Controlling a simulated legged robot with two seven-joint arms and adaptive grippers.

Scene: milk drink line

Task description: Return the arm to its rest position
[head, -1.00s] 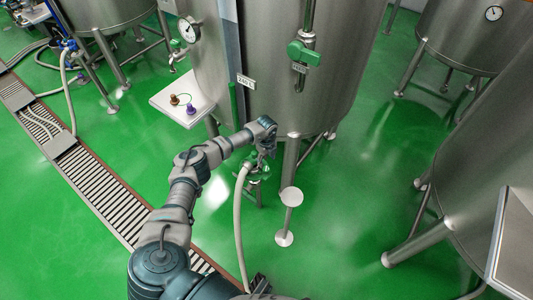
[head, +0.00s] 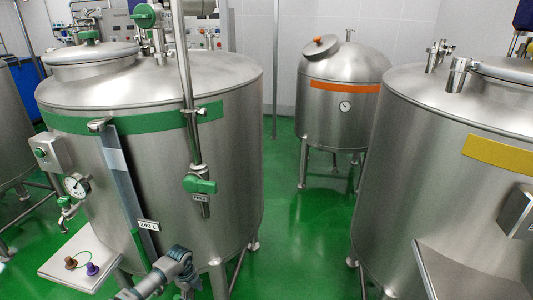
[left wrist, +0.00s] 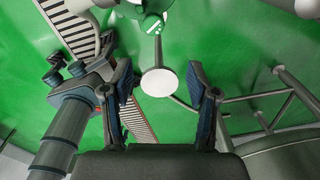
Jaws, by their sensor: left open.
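My left arm (head: 165,272) shows at the bottom edge of the head view, in front of the tank with the green band (head: 225,120). Its gripper is not clear there. In the left wrist view my left gripper (left wrist: 162,92) is open, with its two fingers wide apart and nothing between them. Beyond the fingers are a round pale disc on a foot (left wrist: 159,82) and a green valve fitting (left wrist: 151,22) at the tank outlet. The gripper looks apart from both.
A small side shelf (head: 62,272) with a brown and a purple knob juts from the green-banded tank. An orange-banded tank (head: 335,115) stands behind, a yellow-banded tank (head: 440,200) at right. Green floor (head: 305,235) lies open between them. A drain grate (left wrist: 72,30) crosses the floor.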

